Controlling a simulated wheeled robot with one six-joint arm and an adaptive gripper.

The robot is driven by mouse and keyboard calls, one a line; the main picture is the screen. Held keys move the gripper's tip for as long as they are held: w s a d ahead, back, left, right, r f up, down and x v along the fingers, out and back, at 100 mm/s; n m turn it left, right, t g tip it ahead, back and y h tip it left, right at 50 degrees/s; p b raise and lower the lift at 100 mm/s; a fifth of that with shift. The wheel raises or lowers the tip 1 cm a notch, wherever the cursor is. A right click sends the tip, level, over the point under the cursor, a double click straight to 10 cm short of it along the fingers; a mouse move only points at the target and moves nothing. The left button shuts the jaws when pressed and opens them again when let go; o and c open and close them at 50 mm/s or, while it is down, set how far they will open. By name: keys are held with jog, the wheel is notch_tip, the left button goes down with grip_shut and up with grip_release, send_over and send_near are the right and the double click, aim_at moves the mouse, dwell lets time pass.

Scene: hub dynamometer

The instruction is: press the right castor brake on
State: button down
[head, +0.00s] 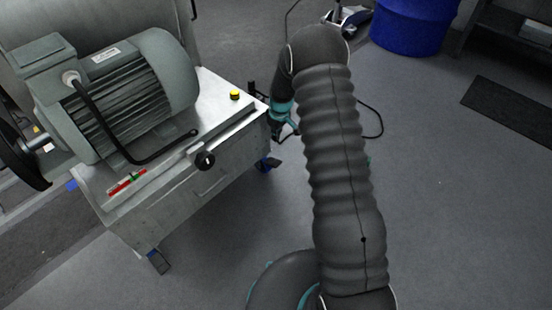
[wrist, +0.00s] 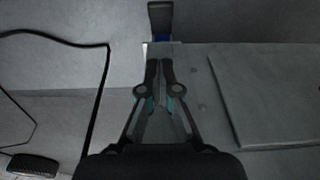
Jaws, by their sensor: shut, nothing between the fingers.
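The right castor (head: 268,163) shows under the right corner of the steel cart, with blue parts and a dark brake pedal. In the wrist view a dark pedal (wrist: 160,16) with blue below it (wrist: 161,38) stands just past my fingertips; it appears to be this castor's brake. My gripper (wrist: 159,65) is shut and empty, its tips pointing at the pedal with a small apparent gap; depth is hard to judge. In the head view my arm reaches down past the cart's right end, and my fingertips are hidden.
The cart (head: 205,190) carries a grey motor (head: 125,90), a yellow button (head: 235,95) and a black knob (head: 205,160). Another castor (head: 158,262) is at the front left. A black cable (wrist: 104,90) lies on the floor.

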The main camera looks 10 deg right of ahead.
send_over(276, 163)
jog(key=w, duration=0.1)
jog(key=f, duration=0.9)
jog(key=shift+w+a+f, duration=0.1)
jog(key=shift+a+f, duration=0.25)
jog(key=shift+f, duration=0.05)
jog(key=f, duration=0.3)
jog(key=shift+s+d, duration=0.3)
jog(key=shift+s, duration=0.1)
jog(key=shift+s+d+f, duration=0.1)
jog(key=shift+s+f, duration=0.05)
jog(key=shift+f, duration=0.3)
jog(key=f+b, duration=0.1)
jog(key=b, duration=0.1)
jog(key=s+d+f+b, duration=0.1)
jog(key=b, duration=0.2)
jog(key=f+b, duration=0.2)
jog(key=b, duration=0.1)
jog(key=shift+s+d, duration=0.2)
jog(key=shift+s, duration=0.2)
jog(key=shift+f, duration=0.1)
